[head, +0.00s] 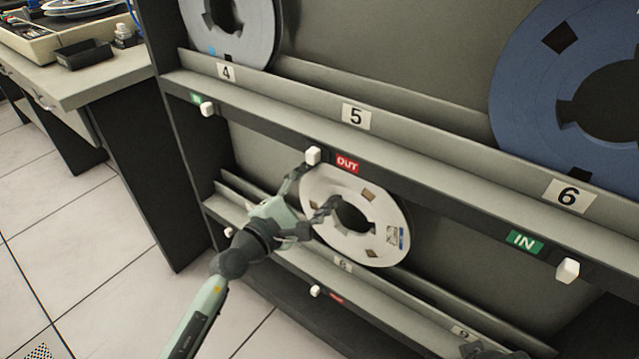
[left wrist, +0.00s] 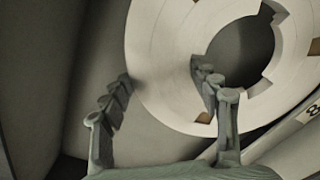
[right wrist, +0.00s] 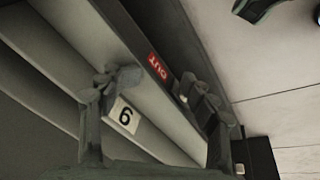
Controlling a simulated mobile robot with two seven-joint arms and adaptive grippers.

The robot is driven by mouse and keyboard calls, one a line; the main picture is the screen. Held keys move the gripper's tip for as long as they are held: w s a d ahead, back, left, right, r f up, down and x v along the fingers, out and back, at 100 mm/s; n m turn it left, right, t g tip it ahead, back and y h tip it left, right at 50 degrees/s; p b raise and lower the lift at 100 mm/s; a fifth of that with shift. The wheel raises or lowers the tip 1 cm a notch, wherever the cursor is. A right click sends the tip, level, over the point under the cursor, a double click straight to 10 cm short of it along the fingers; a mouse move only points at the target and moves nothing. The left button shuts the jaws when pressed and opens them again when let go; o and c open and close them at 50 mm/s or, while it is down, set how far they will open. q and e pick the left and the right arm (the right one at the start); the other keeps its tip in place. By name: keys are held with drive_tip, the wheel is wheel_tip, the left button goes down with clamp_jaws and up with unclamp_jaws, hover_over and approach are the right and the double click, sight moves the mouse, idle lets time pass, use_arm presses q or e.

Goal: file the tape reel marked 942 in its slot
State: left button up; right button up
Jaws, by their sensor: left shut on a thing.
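A pale cream tape reel (head: 376,248) stands upright in the lower bay above the label 8 (head: 343,264). Its small tag is too small to read, and I cannot tell whether its lower edge rests in the trough. My left gripper (head: 316,188) is shut on the reel's left rim. In the left wrist view, the gripper (left wrist: 160,85) has one finger outside the reel (left wrist: 160,60) and one in front of its face near the hub hole. My right gripper (right wrist: 155,90) is open and empty near the label 9 (right wrist: 124,117).
The upper shelf holds a grey reel (head: 232,45) at 4 and a blue reel (head: 525,90) at 6; slot 5 (head: 355,116) is empty. White knobs (head: 313,155) jut from the shelf edge beside OUT and IN signs. A desk (head: 110,80) stands at left.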

sight(325, 195)
use_arm(q)
drive_tip(key=shift+w, duration=0.1)
use_arm(e)
drive_tip(key=shift+s+a+f, duration=0.2)
idle(0.6)
use_arm(q)
drive_tip(key=shift+f+b, duration=1.35)
drive_tip(key=shift+f, duration=0.4)
use_arm(e)
drive_tip(key=shift+s+a+f, duration=0.1)
drive_tip(key=shift+s+f, duration=0.05)
drive_tip(key=shift+f, duration=0.7)
drive_tip(key=shift+s+a+f, duration=0.1)
drive_tip(key=shift+f, duration=0.75)
drive_tip(key=shift+w+d+r, duration=0.1)
drive_tip(key=shift+w, duration=0.05)
use_arm(q)
drive_tip(key=o, duration=1.9)
drive_tip(key=shift+f, duration=0.3)
drive_tip(key=shift+c, duration=0.2)
drive_tip(key=shift+r, duration=0.1)
drive_tip(key=c, duration=0.3)
use_arm(e)
drive_tip(key=shift+w+d+r, duration=0.1)
drive_tip(key=shift+w+r, duration=0.05)
